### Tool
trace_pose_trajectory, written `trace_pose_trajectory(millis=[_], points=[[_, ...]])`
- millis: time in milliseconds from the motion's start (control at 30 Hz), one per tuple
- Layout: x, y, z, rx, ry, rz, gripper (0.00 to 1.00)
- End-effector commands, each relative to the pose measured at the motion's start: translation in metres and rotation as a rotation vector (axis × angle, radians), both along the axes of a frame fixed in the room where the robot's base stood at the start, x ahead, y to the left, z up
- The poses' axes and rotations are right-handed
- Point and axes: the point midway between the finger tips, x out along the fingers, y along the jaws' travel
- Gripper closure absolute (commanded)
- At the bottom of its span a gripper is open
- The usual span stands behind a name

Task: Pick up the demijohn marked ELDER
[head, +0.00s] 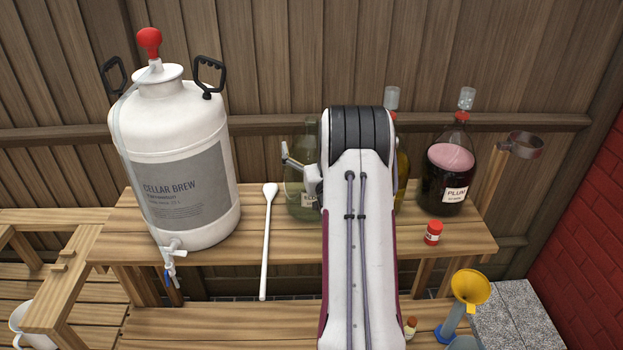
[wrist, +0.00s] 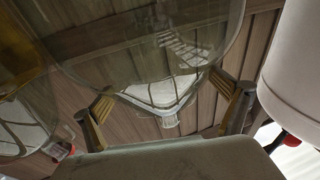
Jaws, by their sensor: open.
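A pale green glass demijohn (head: 302,160) stands on the wooden shelf, partly hidden behind my arm. Only the start of its label shows, an E and perhaps one or two more letters. My gripper is mostly hidden by the arm in the head view; one finger part shows in front of the green glass. In the wrist view my gripper (wrist: 167,112) is open, with a finger on each side of a clear glass demijohn (wrist: 150,65) that fills the upper middle. I cannot tell whether the fingers touch the glass.
A big white CELLAR BREW keg (head: 180,120) stands left, with a white spoon (head: 267,240) beside it. An amber demijohn (head: 403,170) is half behind my arm. A dark PLUM demijohn (head: 445,190) and a red-capped jar (head: 433,233) are right. A wooden fence (head: 280,50) stands behind.

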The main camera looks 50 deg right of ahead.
Motion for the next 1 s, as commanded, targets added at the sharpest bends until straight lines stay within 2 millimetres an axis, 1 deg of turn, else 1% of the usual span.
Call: trace_pose_trajectory(millis=[567, 600, 667, 700, 767, 800, 833, 867, 1000], points=[[0.0015, -0.0012, 0.0001, 0.000, 0.000, -0.001, 0.02], [0.0015, -0.0012, 0.0001, 0.000, 0.000, -0.001, 0.12], [0.0015, -0.0012, 0.0001, 0.000, 0.000, -0.001, 0.28], [0.0015, -0.0012, 0.0001, 0.000, 0.000, -0.001, 0.38], [0.0014, -0.0013, 0.0000, 0.001, 0.001, -0.001, 0.54], [0.0014, -0.0013, 0.0000, 0.001, 0.001, -0.001, 0.64], [0.0014, -0.0014, 0.0000, 0.001, 0.001, -0.001, 0.72], [0.0018, -0.0019, 0.0051, -0.007, -0.009, -0.001, 0.77], [0.0016, -0.0019, 0.0041, -0.005, -0.006, -0.001, 0.79]])
